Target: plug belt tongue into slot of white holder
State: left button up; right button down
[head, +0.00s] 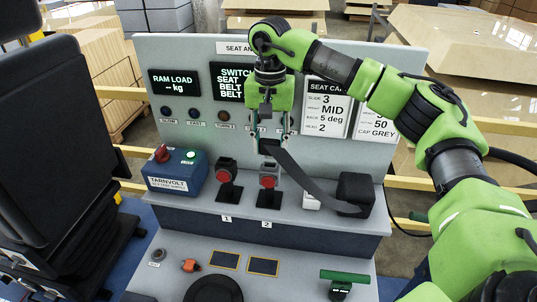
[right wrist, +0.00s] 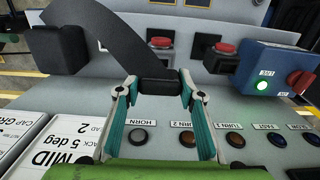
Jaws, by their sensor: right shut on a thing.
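My right gripper (head: 272,142) is shut on the black tongue end of the belt (head: 312,180). In the right wrist view, the black tongue piece (right wrist: 160,87) sits between the two teal fingertips (right wrist: 160,92). The belt (right wrist: 112,38) curves away to a black box (head: 355,193) at the right of the shelf. A small white block (head: 311,202), likely the white holder, stands on the shelf under the belt and left of the black box. The belt partly hides it, and I cannot make out its slot. My left gripper is not in view.
Two black stands with red buttons, one numbered 1 (head: 226,177) and one numbered 2 (head: 268,182), stand on the shelf below the gripper. A blue TARNVOLT box (head: 176,170) is at the left. The upright panel (head: 210,50) is close behind the gripper.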

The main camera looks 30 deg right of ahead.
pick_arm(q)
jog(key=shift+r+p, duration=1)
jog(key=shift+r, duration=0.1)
pick_arm(e)
jog(key=shift+r, duration=1.45)
jog(key=shift+f, duration=0.1)
